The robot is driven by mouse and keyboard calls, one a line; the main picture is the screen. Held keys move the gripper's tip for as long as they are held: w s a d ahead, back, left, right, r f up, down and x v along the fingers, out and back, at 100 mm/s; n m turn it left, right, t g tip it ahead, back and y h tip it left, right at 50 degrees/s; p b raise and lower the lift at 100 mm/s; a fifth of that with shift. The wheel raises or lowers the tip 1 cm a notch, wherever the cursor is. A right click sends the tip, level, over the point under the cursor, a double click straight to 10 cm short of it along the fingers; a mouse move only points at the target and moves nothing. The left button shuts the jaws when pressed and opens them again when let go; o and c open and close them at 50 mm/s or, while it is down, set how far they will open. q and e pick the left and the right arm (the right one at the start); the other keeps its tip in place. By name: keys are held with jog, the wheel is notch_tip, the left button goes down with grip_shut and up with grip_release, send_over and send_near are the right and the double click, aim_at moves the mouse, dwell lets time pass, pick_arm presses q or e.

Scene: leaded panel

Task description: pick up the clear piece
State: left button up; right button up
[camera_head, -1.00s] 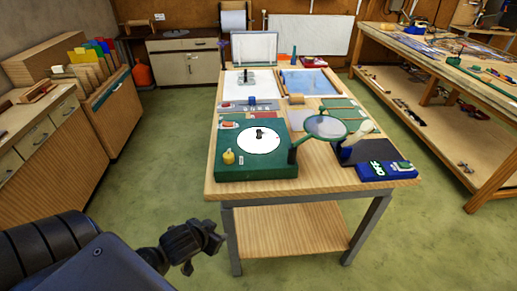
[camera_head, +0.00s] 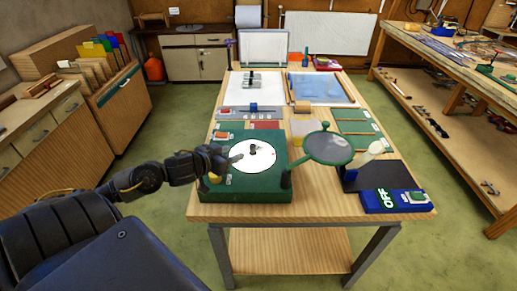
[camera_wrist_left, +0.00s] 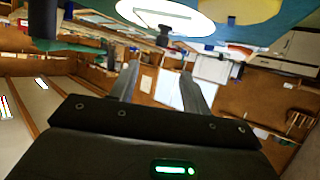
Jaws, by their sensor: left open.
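I cannot identify a clear piece with certainty. A pale, flat patch (camera_head: 303,130) lies on the table behind the magnifier. A green box (camera_head: 258,190) at the front left of the table carries a round white disc (camera_head: 262,164), with a small dark object (camera_head: 253,150) on it. My left gripper (camera_head: 230,157) is at the disc's left edge, above the box, open and empty. In the left wrist view its two fingers (camera_wrist_left: 159,72) stand apart with nothing between them, and the white disc (camera_wrist_left: 180,15) shows at the top. My right gripper is not in view.
A green-rimmed magnifier (camera_head: 329,149) stands right of the disc. A blue box (camera_head: 390,201) reading OFF is at the front right, by a dark mat (camera_head: 378,176). A yellow knob (camera_head: 214,179) is beneath my wrist. A blue sheet (camera_head: 320,88) lies farther back.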

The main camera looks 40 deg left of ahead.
aim_at(251, 146)
pick_arm(q)
jog(key=shift+x, duration=1.1)
jog(key=x, duration=0.2)
jog(key=shift+w+d+p, duration=0.1)
jog(key=shift+w+p, duration=0.15)
jog(key=shift+p, duration=0.05)
jog(key=shift+w+f, duration=0.25)
jog(key=shift+w, duration=0.3)
jog(key=x, duration=0.2)
jog(key=p+x, duration=0.1)
jog(key=shift+w+a+f+p, duration=0.15)
jog(key=shift+w+a+p, duration=0.05)
jog(key=shift+w+p, duration=0.15)
jog(key=shift+w+f, duration=0.2)
jog(key=shift+w, duration=0.25)
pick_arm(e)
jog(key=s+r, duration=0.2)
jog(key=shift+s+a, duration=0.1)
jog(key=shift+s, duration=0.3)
